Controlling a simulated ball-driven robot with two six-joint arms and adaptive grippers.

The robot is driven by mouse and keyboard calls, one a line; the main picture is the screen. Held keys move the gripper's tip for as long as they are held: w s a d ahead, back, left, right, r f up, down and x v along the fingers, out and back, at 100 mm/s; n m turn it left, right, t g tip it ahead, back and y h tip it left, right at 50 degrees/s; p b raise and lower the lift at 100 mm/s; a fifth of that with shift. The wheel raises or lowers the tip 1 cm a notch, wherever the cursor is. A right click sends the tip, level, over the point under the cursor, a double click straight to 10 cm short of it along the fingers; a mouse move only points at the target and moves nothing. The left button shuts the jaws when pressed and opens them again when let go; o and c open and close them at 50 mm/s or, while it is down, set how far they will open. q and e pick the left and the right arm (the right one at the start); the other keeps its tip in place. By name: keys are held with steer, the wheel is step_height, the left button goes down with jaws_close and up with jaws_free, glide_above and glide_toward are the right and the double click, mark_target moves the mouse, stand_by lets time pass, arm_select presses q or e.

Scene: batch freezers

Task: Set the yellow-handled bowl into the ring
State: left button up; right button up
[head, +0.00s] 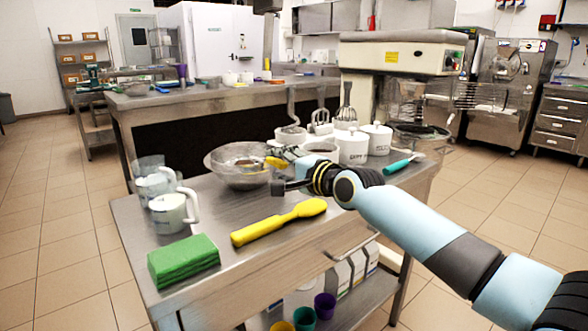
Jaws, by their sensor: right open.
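A clear, wide bowl (238,172) stands on the near steel table, left of my right gripper. Its yellow handle (276,163) sticks out from the rim toward the right. My right gripper (280,171) is open at the bowl's right side, with the handle near or between its fingers; I cannot tell whether they touch it. A round metal ring-like part (422,132) shows under the mixer head behind the table; I cannot tell if it is the ring. My left gripper is out of view.
A yellow spoon-shaped tool (280,220), a green sponge block (183,261) and clear and white jugs (172,211) occupy the table's front left. White lidded pots (352,146) stand behind my right wrist. A turquoise-handled tool (402,163) lies at the right edge.

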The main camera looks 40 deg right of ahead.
steer(key=s+r, duration=0.1)
steer(key=s, duration=1)
steer(key=shift+d+r, duration=0.25)
steer(key=shift+d, duration=0.15)
